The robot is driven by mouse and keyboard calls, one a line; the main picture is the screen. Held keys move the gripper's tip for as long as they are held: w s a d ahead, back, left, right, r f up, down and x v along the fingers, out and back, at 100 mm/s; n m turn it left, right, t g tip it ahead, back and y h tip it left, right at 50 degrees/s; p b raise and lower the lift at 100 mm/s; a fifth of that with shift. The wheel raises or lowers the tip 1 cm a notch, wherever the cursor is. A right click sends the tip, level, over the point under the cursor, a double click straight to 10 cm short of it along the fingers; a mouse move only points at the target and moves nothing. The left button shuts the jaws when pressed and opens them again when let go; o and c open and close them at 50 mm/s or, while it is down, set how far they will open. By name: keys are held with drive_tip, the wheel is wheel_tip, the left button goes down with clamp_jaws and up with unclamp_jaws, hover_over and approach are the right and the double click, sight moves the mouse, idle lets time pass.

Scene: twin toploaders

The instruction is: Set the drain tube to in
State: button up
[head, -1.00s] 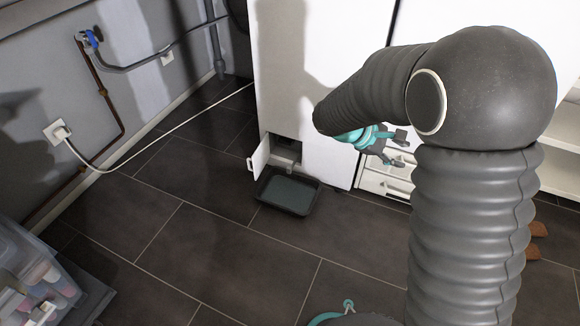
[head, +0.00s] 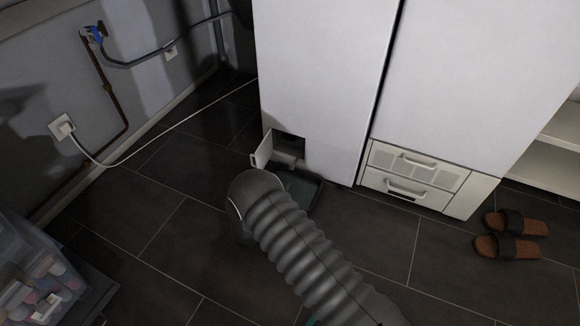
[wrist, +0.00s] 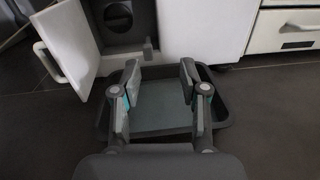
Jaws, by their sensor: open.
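The drain tube shows in the wrist view as a small grey stub (wrist: 148,50) at the lower right of the open service recess (wrist: 124,42). A round filter cap (wrist: 118,16) sits inside the recess. In the head view the tube (head: 286,159) is small and dim at the recess's lower edge. My gripper (wrist: 160,72) is open and empty, its fingers spread above the dark tray (wrist: 221,120). The tube lies beyond the fingertips, apart from them. In the head view my arm hides the gripper and covers part of the tray (head: 314,190).
The recess flap (wrist: 64,45) stands open on the left and also shows in the head view (head: 262,150). The white appliance front (head: 325,80) rises behind. A white cable (head: 150,142) runs along the left wall.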

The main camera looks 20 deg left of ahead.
sight(291, 166)
drive_tip(key=shift+n+y, duration=0.7)
drive_tip(key=shift+y, duration=0.1)
drive_tip(key=w, duration=0.4)
drive_tip(key=w+f+b, duration=0.1)
drive_tip(key=w, duration=0.3)
drive_tip(key=w+f, duration=0.1)
drive_tip(key=w, duration=0.3)
drive_tip(key=shift+w+a+f+b, duration=0.1)
drive_tip(key=shift+a+f+b, duration=0.1)
drive_tip(key=shift+a+b, duration=0.1)
drive_tip(key=shift+c, duration=0.3)
clamp_jaws()
